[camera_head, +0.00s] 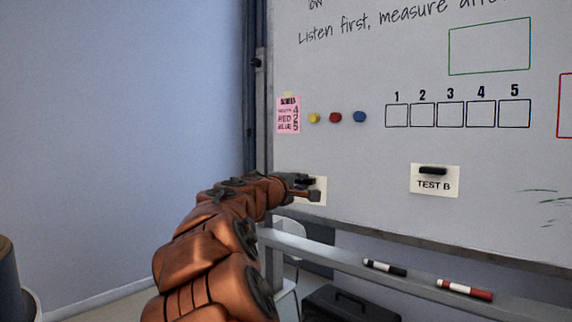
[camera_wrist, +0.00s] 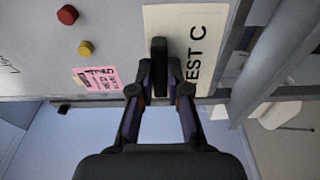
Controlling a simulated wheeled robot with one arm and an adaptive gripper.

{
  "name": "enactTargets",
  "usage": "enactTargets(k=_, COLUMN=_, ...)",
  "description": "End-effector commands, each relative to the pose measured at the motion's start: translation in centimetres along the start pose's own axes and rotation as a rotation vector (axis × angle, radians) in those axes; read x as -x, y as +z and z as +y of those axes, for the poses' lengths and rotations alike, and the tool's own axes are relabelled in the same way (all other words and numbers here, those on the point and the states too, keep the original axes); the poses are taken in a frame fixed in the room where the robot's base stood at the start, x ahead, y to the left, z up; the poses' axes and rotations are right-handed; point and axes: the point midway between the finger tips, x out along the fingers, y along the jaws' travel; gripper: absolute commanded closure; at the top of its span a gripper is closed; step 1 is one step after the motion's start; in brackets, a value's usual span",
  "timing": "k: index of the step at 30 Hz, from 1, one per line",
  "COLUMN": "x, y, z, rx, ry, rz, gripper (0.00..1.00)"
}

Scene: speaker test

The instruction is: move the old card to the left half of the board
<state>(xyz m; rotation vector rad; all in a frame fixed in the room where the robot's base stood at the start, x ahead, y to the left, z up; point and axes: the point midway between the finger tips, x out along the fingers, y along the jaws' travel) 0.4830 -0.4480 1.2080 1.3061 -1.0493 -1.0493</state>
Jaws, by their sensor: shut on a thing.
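The whiteboard (camera_head: 350,70) fills the right of the head view. A cream card reading "TEST C" (camera_wrist: 205,20) is at the board's lower left; it also shows in the head view (camera_head: 321,199), partly hidden by my gripper. A black bar (camera_wrist: 159,55) sits on this card. My gripper (camera_head: 304,187) is shut on the bar, with a finger on each side of it in the wrist view (camera_wrist: 160,85). Another cream card, "TEST B" (camera_head: 434,185), with its own black bar, is further right. I cannot tell which card is the old one.
A pink note (camera_head: 288,115) and yellow (camera_head: 314,118), red (camera_head: 335,117) and blue (camera_head: 359,117) magnets are above my gripper. Numbered boxes (camera_head: 451,114) are to the right. Below, a ledge (camera_head: 330,251) holds markers (camera_head: 384,267). Bare board lies between the two cards.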

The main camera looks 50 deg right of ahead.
Motion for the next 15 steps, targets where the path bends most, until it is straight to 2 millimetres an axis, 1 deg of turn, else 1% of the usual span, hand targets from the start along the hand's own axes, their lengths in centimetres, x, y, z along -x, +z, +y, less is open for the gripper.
enactTargets(k=1, x=-0.8, y=0.6, z=0.6, rx=-0.003, ry=0.0, rz=-0.025, gripper=1.0)
enactTargets(k=3, x=-1.8, y=1.4, z=1.2, rx=-0.001, ry=0.0, rz=-0.057, gripper=1.0)
enactTargets(k=8, x=-3.4, y=3.0, z=2.4, rx=0.0, ry=0.0, rz=-0.116, gripper=1.0)
enactTargets(k=15, x=-5.0, y=4.5, z=3.6, rx=0.001, ry=-0.001, rz=-0.171, gripper=1.0)
